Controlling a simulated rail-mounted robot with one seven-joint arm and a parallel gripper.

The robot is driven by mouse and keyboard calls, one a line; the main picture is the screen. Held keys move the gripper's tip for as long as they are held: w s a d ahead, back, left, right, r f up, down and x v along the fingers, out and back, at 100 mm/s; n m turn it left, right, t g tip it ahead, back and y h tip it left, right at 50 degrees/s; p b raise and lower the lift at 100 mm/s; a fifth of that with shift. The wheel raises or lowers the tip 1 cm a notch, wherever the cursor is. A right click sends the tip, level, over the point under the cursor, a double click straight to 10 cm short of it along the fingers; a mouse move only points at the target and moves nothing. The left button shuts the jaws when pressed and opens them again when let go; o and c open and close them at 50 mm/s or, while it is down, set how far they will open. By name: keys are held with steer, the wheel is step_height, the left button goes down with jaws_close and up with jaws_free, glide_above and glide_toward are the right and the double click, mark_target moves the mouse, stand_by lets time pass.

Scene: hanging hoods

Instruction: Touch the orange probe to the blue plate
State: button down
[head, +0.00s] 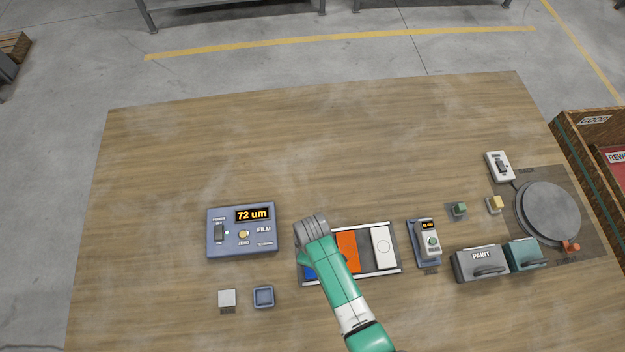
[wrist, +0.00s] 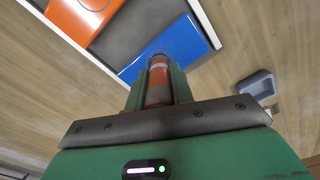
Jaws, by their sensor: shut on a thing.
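The blue plate (wrist: 172,50) lies flat in a rack at the end beside the orange plate (wrist: 83,14). In the head view only a corner of the blue plate (head: 309,273) shows; my arm covers the rest. My gripper (wrist: 158,80) is shut on the orange probe (wrist: 157,92), which stands between the two green fingers and points toward the plate. The probe's tip overlaps the blue plate in the wrist view; I cannot tell whether it touches. In the head view my arm hides the fingers and probe.
The gauge box (head: 242,230) reading "72 um" is left of the rack (head: 362,228). A small blue dish (head: 263,297) and a grey block (head: 227,298) lie in front of it. Right are a handheld meter (head: 427,240), paint containers (head: 480,263) and a round disc (head: 548,210). The back is clear.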

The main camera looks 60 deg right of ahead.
steer(key=shift+r+p, duration=3.55)
steer(key=shift+r, duration=0.05)
steer(key=shift+f, duration=0.1)
